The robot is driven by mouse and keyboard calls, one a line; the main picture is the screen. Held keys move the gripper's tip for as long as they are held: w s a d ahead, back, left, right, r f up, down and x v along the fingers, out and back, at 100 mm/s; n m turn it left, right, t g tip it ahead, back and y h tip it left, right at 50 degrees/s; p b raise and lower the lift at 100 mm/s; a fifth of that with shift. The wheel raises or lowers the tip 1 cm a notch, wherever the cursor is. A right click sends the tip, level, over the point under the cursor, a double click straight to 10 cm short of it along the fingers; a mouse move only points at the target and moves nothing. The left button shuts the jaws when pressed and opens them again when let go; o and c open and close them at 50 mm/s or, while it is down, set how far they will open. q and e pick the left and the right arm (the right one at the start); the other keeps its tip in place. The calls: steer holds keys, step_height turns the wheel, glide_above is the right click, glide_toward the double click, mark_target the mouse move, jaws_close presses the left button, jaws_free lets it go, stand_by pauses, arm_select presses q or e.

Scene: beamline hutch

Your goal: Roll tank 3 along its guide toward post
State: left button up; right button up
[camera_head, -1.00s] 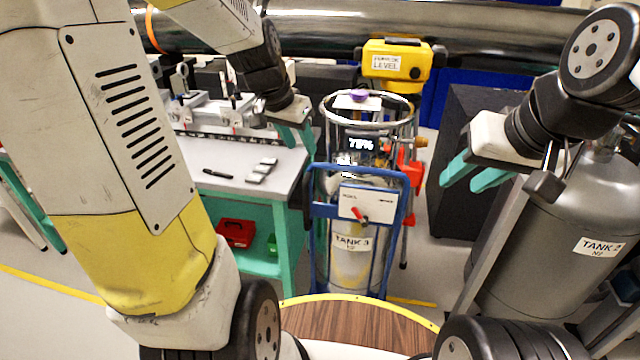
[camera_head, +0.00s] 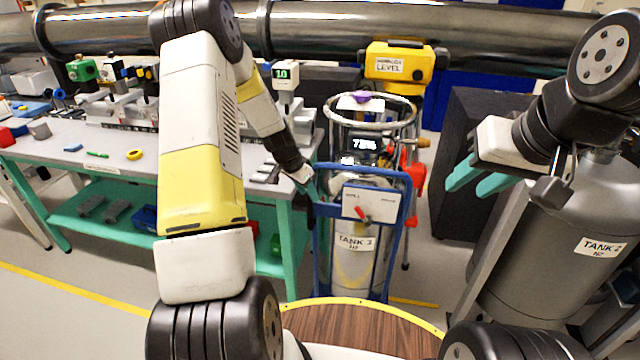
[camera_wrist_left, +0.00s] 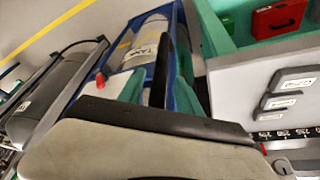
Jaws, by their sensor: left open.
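Tank 3 (camera_head: 350,272) stands upright in a blue wheeled frame (camera_head: 408,200) at the centre of the head view. Its display reads about 75%, and a ring guard circles its top. A white panel with a red knob (camera_head: 360,211) is on the frame's front. My left gripper (camera_head: 313,190) is open at the frame's upper left corner; whether it touches is unclear. In the left wrist view, the tank (camera_wrist_left: 150,30) and blue frame (camera_wrist_left: 183,50) lie just beyond the fingers. My right gripper (camera_head: 482,178) is open and empty, right of the frame. I cannot identify the post.
A teal workbench (camera_head: 100,172) with tools stands on the left. Tank 2 (camera_head: 560,240) stands at the right. A yellow level (camera_head: 398,64) on a red tripod and a dark cabinet (camera_head: 480,120) are behind. A large pipe (camera_head: 330,30) crosses the back.

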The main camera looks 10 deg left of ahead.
arm_select(q)
steer(key=shift+x, duration=1.35)
jaws_close()
stand_by(0.4)
